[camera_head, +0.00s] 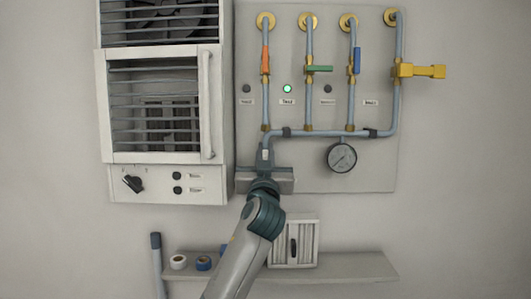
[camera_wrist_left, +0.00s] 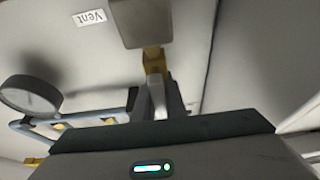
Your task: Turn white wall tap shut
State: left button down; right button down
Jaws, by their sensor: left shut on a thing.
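The white wall tap (camera_head: 265,154) sits at the lower left end of the blue-grey pipe run, just right of the cabinet. Only a small pale part of it shows above my left gripper (camera_head: 265,172), which is up against the wall there and hides the rest. In the left wrist view a brass fitting (camera_wrist_left: 153,60) shows with a pale upright piece (camera_wrist_left: 158,93) in front of it, just beyond the gripper body. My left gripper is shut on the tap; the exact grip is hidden. My right gripper is not in view.
An orange tap (camera_head: 265,60), green tap (camera_head: 319,69), blue tap (camera_head: 357,61) and yellow tap (camera_head: 420,71) are on the panel. A pressure gauge (camera_head: 342,157) hangs right of my gripper. The slatted cabinet (camera_head: 102,110) is close left, a shelf (camera_head: 350,266) below.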

pick_arm(q)
jog(key=shift+m, duration=0.4)
jog(key=m+h, duration=0.1)
jog(key=m, duration=0.1)
jog(key=d+m+h+p, duration=0.1)
jog(key=m, duration=0.1)
jog(key=m+h, duration=0.1)
jog(key=m, duration=0.1)
jog(key=shift+d+f, duration=0.1)
jog(key=shift+d, duration=0.15)
jog(key=m+h, duration=0.1)
jog(key=m+g+h, duration=0.1)
jog(key=m, duration=0.1)
jog(key=d+m+g+p, duration=0.1)
jog(key=m, duration=0.1)
jog(key=shift+f+h, duration=0.4)
jog(key=m, duration=0.2)
jog(key=f+m+g, duration=0.1)
jog(key=m, duration=0.1)
jog(key=d+m+g+h, duration=0.1)
jog(key=m, duration=0.1)
jog(key=shift+d+f, duration=0.1)
jog(key=shift+f, duration=0.25)
jog(key=shift+d+f+m+g, duration=0.1)
jog(key=shift+f+m+g, duration=0.35)
jog(key=shift+m, duration=0.7)
jog(key=shift+d+f+m+g, duration=0.1)
jog(key=shift+f+m+g, duration=0.3)
jog(key=shift+m, duration=0.75)
